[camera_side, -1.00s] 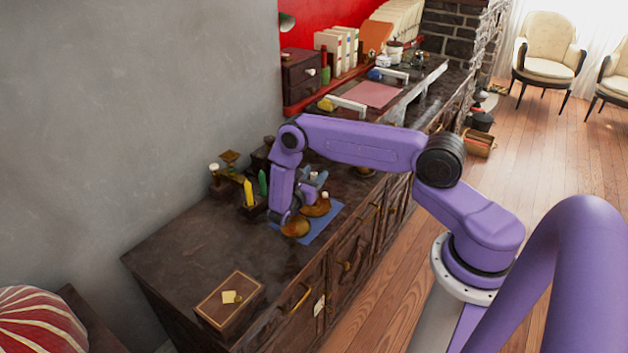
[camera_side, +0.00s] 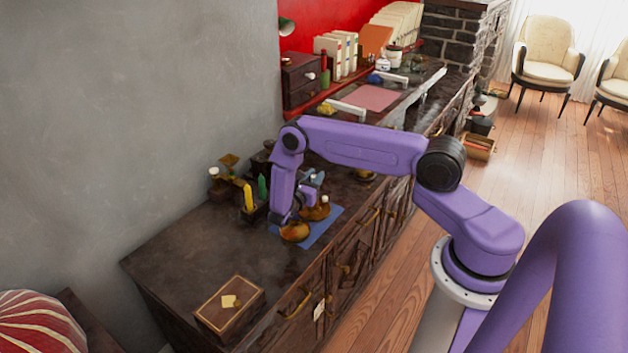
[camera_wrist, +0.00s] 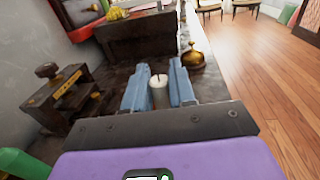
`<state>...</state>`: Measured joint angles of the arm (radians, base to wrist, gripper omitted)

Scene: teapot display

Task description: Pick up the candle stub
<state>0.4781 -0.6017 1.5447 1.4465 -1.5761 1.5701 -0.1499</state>
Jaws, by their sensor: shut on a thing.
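The candle stub (camera_wrist: 159,92) is pale, short and round with a dark wick on top. In the wrist view it stands between the two blue-grey fingers of my gripper (camera_wrist: 160,88), which is shut on it. Its lower end is hidden by the gripper body. In the side view my gripper (camera_side: 314,181) is above the dark counter, near a blue mat (camera_side: 325,228); the stub cannot be made out clearly there.
Brass pieces (camera_side: 295,231) sit on the mat close below my gripper. A yellow candle (camera_side: 248,197) and a green candle (camera_side: 262,187) stand left of it. A brass bell (camera_wrist: 193,58) is ahead on the right. The counter is clear towards the wooden box (camera_side: 230,304).

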